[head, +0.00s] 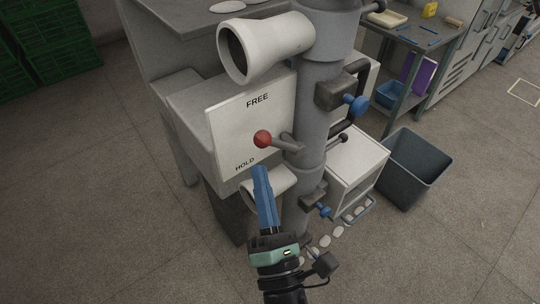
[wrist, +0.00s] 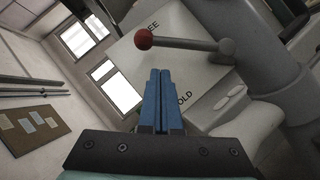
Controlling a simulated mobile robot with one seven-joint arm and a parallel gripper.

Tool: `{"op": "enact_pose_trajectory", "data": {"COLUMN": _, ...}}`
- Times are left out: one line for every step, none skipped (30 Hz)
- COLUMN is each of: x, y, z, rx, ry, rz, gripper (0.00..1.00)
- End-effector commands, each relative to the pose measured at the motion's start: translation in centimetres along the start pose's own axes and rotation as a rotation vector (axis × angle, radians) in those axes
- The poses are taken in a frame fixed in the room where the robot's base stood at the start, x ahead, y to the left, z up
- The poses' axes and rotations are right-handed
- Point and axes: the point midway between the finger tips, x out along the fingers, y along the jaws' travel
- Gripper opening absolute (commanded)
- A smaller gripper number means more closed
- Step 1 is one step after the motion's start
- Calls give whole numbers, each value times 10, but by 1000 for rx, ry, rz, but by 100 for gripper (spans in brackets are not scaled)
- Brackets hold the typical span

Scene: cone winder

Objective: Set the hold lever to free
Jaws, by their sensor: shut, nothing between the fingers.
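The hold lever (head: 287,143) is a grey rod with a red ball knob (head: 262,139). It juts from the grey column in front of a white plate (head: 228,122) marked FREE at the top and HOLD at the bottom. The knob sits between the two words. In the wrist view the lever (wrist: 190,43) runs across the plate, with its red knob (wrist: 144,39) at the left end. My gripper (head: 260,170) has blue fingers pressed together and empty. It is below the knob, near the word HOLD, and looks apart from the lever. The fingertips also show in the wrist view (wrist: 160,72).
A white cone (head: 264,46) sticks out above the plate, and another white piece (head: 270,183) is behind my fingers. Blue-knobbed clamps (head: 355,104) are on the column (head: 309,110). A grey bin (head: 414,168) stands at right. The floor at left is clear.

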Motion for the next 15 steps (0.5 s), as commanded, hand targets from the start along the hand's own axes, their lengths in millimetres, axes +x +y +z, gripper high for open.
{"op": "enact_pose_trajectory", "data": {"x": 8, "y": 4, "z": 9, "rx": -1, "ry": -1, "rz": 0, "gripper": 0}}
{"op": "enact_pose_trajectory", "data": {"x": 10, "y": 4, "z": 12, "rx": -1, "ry": 0, "rz": 0, "gripper": 0}}
{"op": "enact_pose_trajectory", "data": {"x": 13, "y": 4, "z": 14, "rx": -2, "ry": 0, "rz": 1, "gripper": 0}}
{"op": "enact_pose_trajectory", "data": {"x": 15, "y": 3, "z": 16, "rx": 0, "ry": -1, "rz": 1, "gripper": 0}}
{"op": "enact_pose_trajectory", "data": {"x": 16, "y": 3, "z": 17, "rx": 0, "ry": 0, "rz": 0, "gripper": 0}}
{"op": "enact_pose_trajectory", "data": {"x": 17, "y": 2, "z": 19, "rx": 0, "ry": 0, "rz": -1, "gripper": 0}}
{"op": "enact_pose_trajectory", "data": {"x": 18, "y": 1, "z": 20, "rx": 0, "ry": 0, "rz": -1, "gripper": 0}}
{"op": "enact_pose_trajectory", "data": {"x": 19, "y": 1, "z": 20, "rx": 0, "ry": 0, "rz": -1, "gripper": 0}}
{"op": "enact_pose_trajectory", "data": {"x": 19, "y": 1, "z": 21, "rx": 0, "ry": 0, "rz": -1, "gripper": 0}}
{"op": "enact_pose_trajectory", "data": {"x": 20, "y": 0, "z": 21, "rx": 0, "ry": 0, "rz": -1, "gripper": 0}}
{"op": "enact_pose_trajectory", "data": {"x": 20, "y": 0, "z": 21, "rx": 0, "ry": 0, "rz": -1, "gripper": 0}}
{"op": "enact_pose_trajectory", "data": {"x": 20, "y": 0, "z": 21, "rx": 0, "ry": 0, "rz": -1, "gripper": 0}}
{"op": "enact_pose_trajectory", "data": {"x": 20, "y": 0, "z": 21, "rx": 0, "ry": 0, "rz": -1, "gripper": 0}}
{"op": "enact_pose_trajectory", "data": {"x": 20, "y": 0, "z": 21, "rx": 0, "ry": 0, "rz": -1, "gripper": 0}}
{"op": "enact_pose_trajectory", "data": {"x": 20, "y": 0, "z": 21, "rx": 0, "ry": 0, "rz": -1, "gripper": 0}}
